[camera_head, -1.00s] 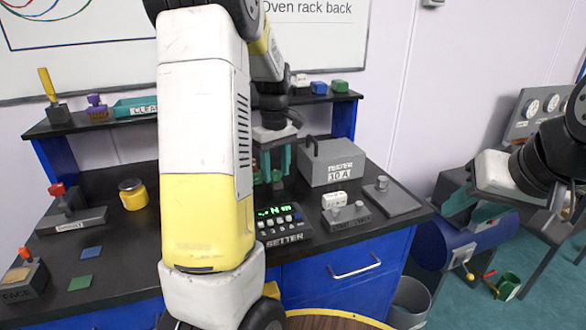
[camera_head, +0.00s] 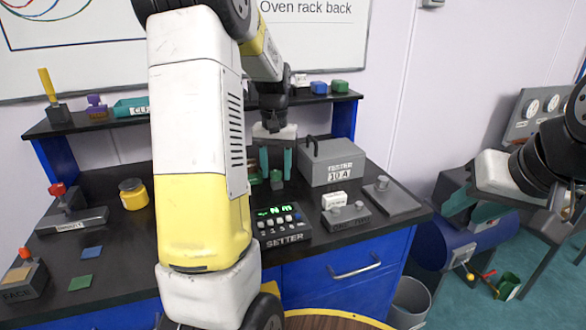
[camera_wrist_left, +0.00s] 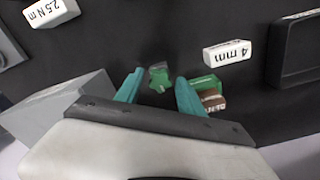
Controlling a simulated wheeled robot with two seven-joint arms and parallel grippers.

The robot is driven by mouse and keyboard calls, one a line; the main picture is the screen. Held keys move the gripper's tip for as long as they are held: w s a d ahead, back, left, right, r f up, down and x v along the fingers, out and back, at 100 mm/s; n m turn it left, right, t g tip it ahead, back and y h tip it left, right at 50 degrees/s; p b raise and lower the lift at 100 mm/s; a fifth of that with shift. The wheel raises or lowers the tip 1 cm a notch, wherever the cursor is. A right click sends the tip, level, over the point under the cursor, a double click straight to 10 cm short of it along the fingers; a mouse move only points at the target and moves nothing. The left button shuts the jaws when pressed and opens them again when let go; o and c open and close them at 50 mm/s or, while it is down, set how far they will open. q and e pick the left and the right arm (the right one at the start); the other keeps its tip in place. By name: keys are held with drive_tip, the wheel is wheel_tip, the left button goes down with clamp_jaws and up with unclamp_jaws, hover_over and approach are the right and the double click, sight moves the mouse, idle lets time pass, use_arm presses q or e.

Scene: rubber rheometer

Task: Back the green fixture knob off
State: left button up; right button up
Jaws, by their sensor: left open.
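The green star-shaped fixture knob (camera_wrist_left: 158,80) shows in the left wrist view, just beyond and between the tips of my left gripper (camera_wrist_left: 153,92). The teal fingers stand apart on either side of it with nothing gripped. In the head view my left gripper (camera_head: 276,163) points down over the bench behind the setter. The green knob (camera_head: 276,178) shows there only as a small patch between the fingers. Whether the fingers touch it cannot be told. My right gripper (camera_head: 470,202) hangs at the right, away from the bench, with its finger gap unclear.
A green and brown block (camera_wrist_left: 206,88) lies close beside one finger. A white 4 mm block (camera_wrist_left: 228,52) and a 2.5 Nm block (camera_wrist_left: 50,12) lie farther off. The grey tester box (camera_head: 333,163) stands right of the gripper; the setter (camera_head: 283,226) stands in front.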

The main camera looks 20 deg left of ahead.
use_arm(q)
clamp_jaws()
drive_tip(key=n, duration=0.4)
drive_tip(key=shift+n, duration=0.3)
drive_tip(key=n, duration=0.4)
drive_tip(key=shift+n, duration=0.3)
drive_tip(key=n, duration=0.4)
drive_tip(key=shift+n, duration=0.3)
